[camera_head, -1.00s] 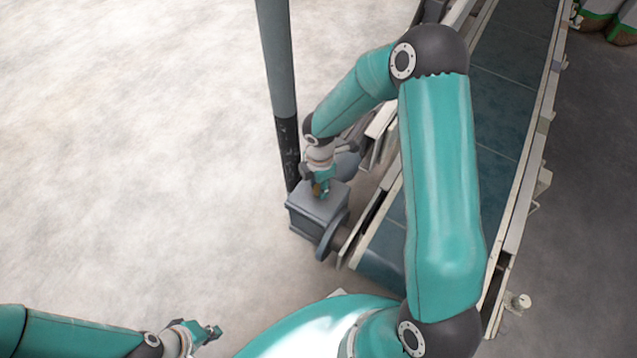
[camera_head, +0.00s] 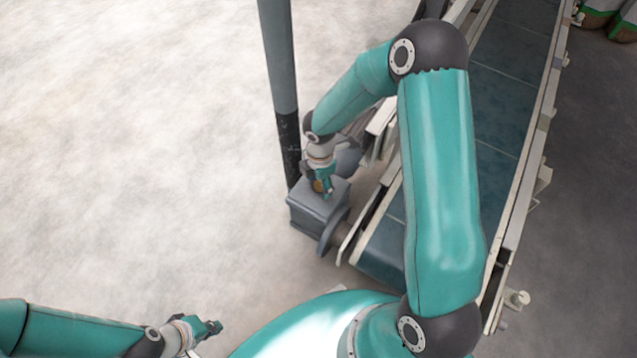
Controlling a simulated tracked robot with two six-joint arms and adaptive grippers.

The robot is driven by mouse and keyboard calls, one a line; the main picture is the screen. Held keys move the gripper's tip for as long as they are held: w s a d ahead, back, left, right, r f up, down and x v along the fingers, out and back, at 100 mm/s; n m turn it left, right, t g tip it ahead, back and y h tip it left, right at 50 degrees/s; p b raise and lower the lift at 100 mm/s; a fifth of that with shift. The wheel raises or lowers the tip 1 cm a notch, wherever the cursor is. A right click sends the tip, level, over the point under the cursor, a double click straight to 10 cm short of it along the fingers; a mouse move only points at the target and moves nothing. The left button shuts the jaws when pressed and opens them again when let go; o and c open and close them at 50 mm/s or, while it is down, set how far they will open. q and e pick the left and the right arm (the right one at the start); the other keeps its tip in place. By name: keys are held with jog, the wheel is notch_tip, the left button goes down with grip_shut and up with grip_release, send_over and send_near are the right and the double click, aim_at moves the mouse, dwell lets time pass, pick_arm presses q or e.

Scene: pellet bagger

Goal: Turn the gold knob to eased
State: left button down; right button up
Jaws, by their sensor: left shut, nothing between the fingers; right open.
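The gold knob (camera_head: 318,185) is a small round spot on top of the grey box (camera_head: 312,213) beside the conveyor's near end. My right gripper (camera_head: 327,191) points down at the box top, right at the knob, and is open. Its fingers and wrist partly cover the knob, so any marking for eased is not readable. I cannot tell whether the fingers touch the knob. My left gripper (camera_head: 214,327) is at the lower left, shut and empty, well apart from the box.
A grey post (camera_head: 280,70) with a black lower part stands just behind the box. The conveyor belt (camera_head: 505,50) runs from the box's right toward the upper right. Green-and-brown bags (camera_head: 603,18) lie at the top right. The pale floor at left is clear.

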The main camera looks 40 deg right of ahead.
aim_at(320, 185)
jog(key=shift+r, duration=0.1)
notch_tip(320, 185, up, 12)
dwell(0.5)
jog(key=shift+f, duration=0.2)
